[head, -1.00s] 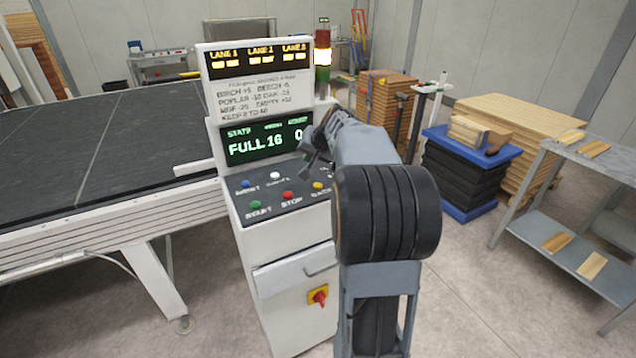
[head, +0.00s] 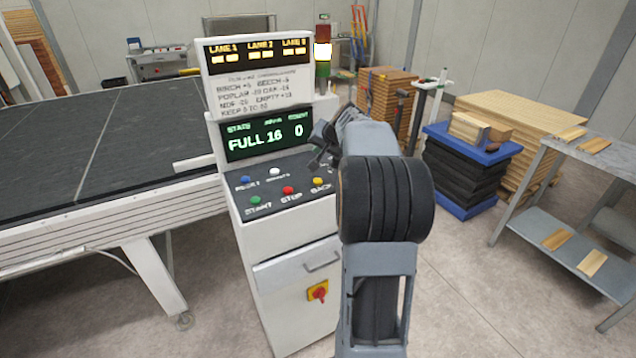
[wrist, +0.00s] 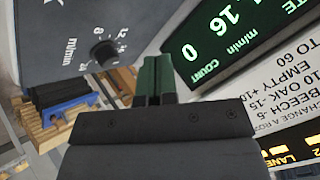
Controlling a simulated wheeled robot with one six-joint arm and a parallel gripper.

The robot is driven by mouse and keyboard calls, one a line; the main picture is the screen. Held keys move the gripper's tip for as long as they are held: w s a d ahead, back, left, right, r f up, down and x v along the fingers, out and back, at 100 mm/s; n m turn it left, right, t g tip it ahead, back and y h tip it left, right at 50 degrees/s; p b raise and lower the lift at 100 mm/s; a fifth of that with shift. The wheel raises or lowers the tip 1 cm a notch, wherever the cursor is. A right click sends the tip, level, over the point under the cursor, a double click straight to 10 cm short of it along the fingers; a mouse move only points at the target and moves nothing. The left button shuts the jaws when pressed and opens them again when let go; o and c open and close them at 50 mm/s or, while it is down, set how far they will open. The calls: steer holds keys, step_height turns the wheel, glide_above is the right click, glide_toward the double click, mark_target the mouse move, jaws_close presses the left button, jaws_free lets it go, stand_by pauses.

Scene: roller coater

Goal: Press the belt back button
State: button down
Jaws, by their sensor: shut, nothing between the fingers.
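The yellow button labelled BACK (head: 318,182) is at the right of the sloped panel (head: 262,205) on the white control cabinet, in the head view. My gripper (head: 316,161) is above and behind this button, over the panel's upper right, apart from the button. In the wrist view my gripper's green-tipped fingers (wrist: 155,80) are together with nothing between them. The wrist view shows a black knob (wrist: 104,52) with a m/min scale and part of the green-lit display (wrist: 210,35). The yellow button is not seen there.
Red STOP (head: 288,190), green START (head: 255,200), blue (head: 245,180) and white (head: 275,171) buttons share the panel. A red rotary switch (head: 318,292) is on the cabinet front. The dark belt (head: 100,140) lies left; a steel rack (head: 575,225) stands right.

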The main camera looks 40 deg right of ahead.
steer(key=b, duration=0.5)
glide_above(319, 180)
step_height(319, 180, down, 7)
steer(key=shift+d+r, duration=0.1)
steer(key=shift+r, duration=0.1)
steer(key=shift+f, duration=0.5)
steer(key=shift+f+b, duration=0.25)
steer(key=shift+b, duration=0.3)
stand_by(0.8)
steer(key=shift+f, duration=0.2)
